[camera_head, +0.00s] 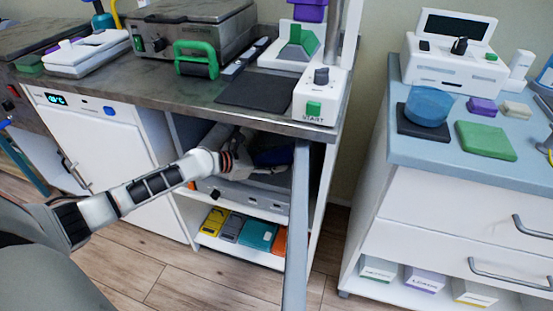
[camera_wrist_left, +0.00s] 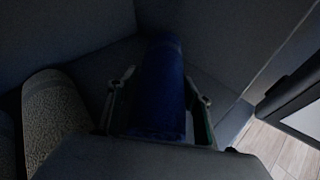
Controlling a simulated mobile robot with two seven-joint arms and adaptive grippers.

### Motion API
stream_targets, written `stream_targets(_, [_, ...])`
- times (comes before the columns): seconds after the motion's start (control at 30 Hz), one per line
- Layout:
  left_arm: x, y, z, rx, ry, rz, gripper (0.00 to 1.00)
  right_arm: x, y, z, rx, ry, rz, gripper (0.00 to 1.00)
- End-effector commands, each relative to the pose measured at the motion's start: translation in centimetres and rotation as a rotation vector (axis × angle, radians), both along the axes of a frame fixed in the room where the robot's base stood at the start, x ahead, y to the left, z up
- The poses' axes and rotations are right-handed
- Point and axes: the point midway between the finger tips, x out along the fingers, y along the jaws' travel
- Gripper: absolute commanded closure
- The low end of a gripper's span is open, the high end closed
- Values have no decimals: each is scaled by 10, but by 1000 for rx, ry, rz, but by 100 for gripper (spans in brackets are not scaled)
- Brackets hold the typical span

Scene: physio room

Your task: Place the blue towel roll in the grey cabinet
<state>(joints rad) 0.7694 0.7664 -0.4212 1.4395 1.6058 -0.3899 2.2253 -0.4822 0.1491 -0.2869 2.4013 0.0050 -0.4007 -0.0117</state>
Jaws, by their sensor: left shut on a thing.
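My left arm comes in from the left in the head view and reaches into the open bay under the counter. My left gripper (camera_head: 243,152) is at the top of a grey cabinet (camera_head: 245,193) on the bay's upper shelf. The blue towel roll (camera_head: 275,157) is partly hidden there in shade. In the left wrist view the blue towel roll (camera_wrist_left: 160,85) lies lengthwise between the two fingers of my left gripper (camera_wrist_left: 160,100), which is shut on it. Dark grey walls (camera_wrist_left: 225,35) surround it. A pale textured roll (camera_wrist_left: 55,115) lies to its left. My right gripper is not in view.
A narrow grey upright panel (camera_head: 297,225) stands at the bay's right front. Coloured boxes (camera_head: 258,236) fill the lower shelf. The counter (camera_head: 180,80) above carries several devices. A blue-topped drawer unit (camera_head: 450,205) stands right, past a floor gap.

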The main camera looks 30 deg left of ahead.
Motion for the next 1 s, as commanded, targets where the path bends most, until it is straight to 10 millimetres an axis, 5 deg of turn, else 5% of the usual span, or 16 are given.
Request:
stream_targets(0.37, [0,0,-3,-2,-2,1,77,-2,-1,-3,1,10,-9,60])
stream_targets(0.4, [1,0,-1,-1,-2,1,40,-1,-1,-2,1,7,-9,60])
stream_targets(0.43, [1,0,-1,-1,-2,1,33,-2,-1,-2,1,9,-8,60])
stream_targets(0.87, [1,0,7,2,-7,0,33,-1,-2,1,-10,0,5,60])
stream_targets(1.0, [-12,8,13,2,-6,1,33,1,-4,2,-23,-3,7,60])
